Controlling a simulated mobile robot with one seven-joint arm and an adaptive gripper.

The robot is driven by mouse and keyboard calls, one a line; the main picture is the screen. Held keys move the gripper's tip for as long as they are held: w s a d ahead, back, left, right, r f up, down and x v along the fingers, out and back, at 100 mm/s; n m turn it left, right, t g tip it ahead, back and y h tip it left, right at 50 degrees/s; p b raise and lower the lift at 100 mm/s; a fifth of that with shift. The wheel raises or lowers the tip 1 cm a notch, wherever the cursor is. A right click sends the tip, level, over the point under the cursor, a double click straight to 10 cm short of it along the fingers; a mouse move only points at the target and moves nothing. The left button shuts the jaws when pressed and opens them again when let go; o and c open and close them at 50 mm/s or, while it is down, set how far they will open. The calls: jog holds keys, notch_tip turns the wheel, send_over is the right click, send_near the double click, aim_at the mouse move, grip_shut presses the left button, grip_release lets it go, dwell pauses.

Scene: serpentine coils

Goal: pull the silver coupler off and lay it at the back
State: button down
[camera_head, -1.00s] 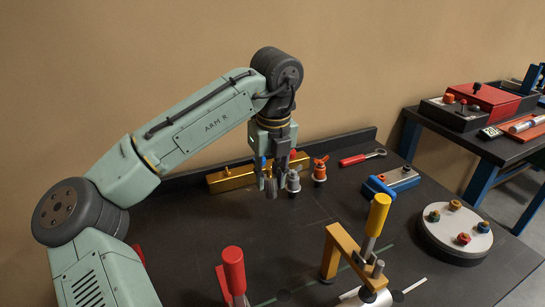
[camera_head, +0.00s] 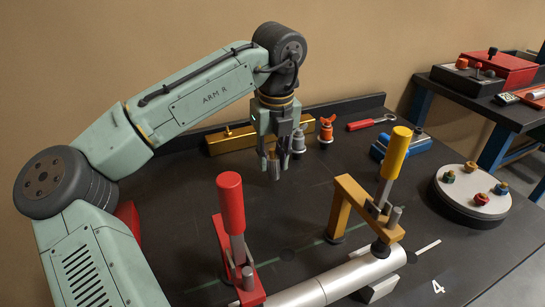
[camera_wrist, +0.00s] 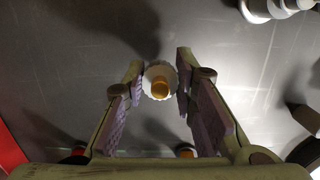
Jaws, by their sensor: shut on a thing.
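My gripper (camera_head: 274,163) is shut on a small silver coupler (camera_head: 274,171), over the dark bench in front of the brass bar. In the wrist view the coupler (camera_wrist: 149,92) shows end-on between the fingers, as a pale ribbed ring around a brass-coloured centre. Its lower end shows below the fingertips in the head view. I cannot tell whether it touches the bench top. A grey-silver fitting (camera_head: 299,143) stands just behind and right of my gripper, partly hidden by it. An orange-topped fitting (camera_head: 326,129) stands right of that.
A brass bar (camera_head: 230,140) lies along the back edge. A wrench with a red handle (camera_head: 362,125), a blue block (camera_head: 385,149) and a round plate with knobs (camera_head: 468,205) are right. Red (camera_head: 230,200) and yellow (camera_head: 395,152) clamp handles rise in front, by a silver tube (camera_head: 330,285).

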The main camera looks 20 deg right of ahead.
aim_at(275, 160)
jog(key=c, duration=1.2)
grip_release()
jog(key=shift+r, duration=0.1)
jog(key=r, duration=0.4)
jog(key=s+r, duration=0.1)
jog(key=r, duration=0.6)
jog(key=shift+s+r, duration=0.15)
jog(key=shift+r, duration=0.25)
